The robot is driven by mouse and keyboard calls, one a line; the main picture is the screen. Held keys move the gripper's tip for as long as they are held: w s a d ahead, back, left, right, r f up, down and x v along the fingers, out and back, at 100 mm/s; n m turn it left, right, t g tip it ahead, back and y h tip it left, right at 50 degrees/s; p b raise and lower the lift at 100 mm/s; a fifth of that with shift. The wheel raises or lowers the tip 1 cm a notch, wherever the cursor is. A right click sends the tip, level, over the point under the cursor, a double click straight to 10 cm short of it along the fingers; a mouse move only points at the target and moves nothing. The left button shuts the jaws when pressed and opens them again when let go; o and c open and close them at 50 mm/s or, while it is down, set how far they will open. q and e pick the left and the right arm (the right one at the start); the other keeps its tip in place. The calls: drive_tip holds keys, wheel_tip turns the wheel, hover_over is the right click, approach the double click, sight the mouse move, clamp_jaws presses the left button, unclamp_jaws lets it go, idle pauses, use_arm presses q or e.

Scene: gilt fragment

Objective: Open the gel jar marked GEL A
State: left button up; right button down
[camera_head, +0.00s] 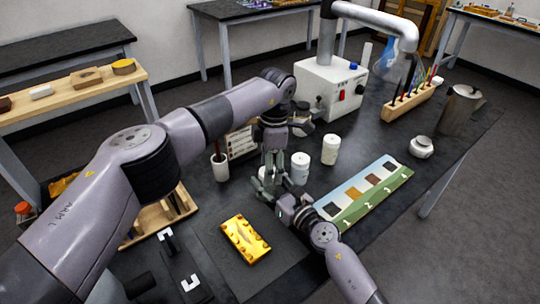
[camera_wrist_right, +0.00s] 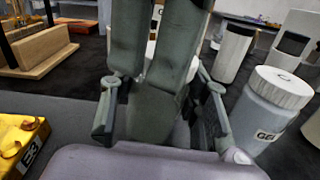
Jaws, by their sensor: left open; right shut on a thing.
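A pale jar (camera_head: 263,172) shows in part behind my left gripper (camera_head: 272,180) in the head view. My left gripper points down, its fingers open, over the spot where my right gripper (camera_head: 284,203) is. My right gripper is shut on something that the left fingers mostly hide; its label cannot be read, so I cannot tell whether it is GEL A. Beside it stands a white-lidded jar (camera_head: 300,168). In the right wrist view a white-lidded jar (camera_wrist_right: 272,108) at the right has a GEL label whose last letter is unclear. Another white jar (camera_head: 330,149) stands farther back.
A yellow patterned block (camera_head: 245,239) lies on the dark mat at the front. A strip with coloured squares (camera_head: 366,190) lies to the right. A white cup (camera_head: 220,167) stands left of the jars. A white box (camera_head: 328,86) with a pipe is behind.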

use_arm(q)
drive_tip(key=shift+f, duration=0.2)
drive_tip(key=c, duration=1.2)
drive_tip(key=shift+n, duration=1.1)
drive_tip(key=shift+c, duration=0.2)
drive_tip(key=shift+r, duration=0.2)
drive_tip(key=shift+r, duration=0.9)
drive_tip(key=shift+d+r, duration=0.1)
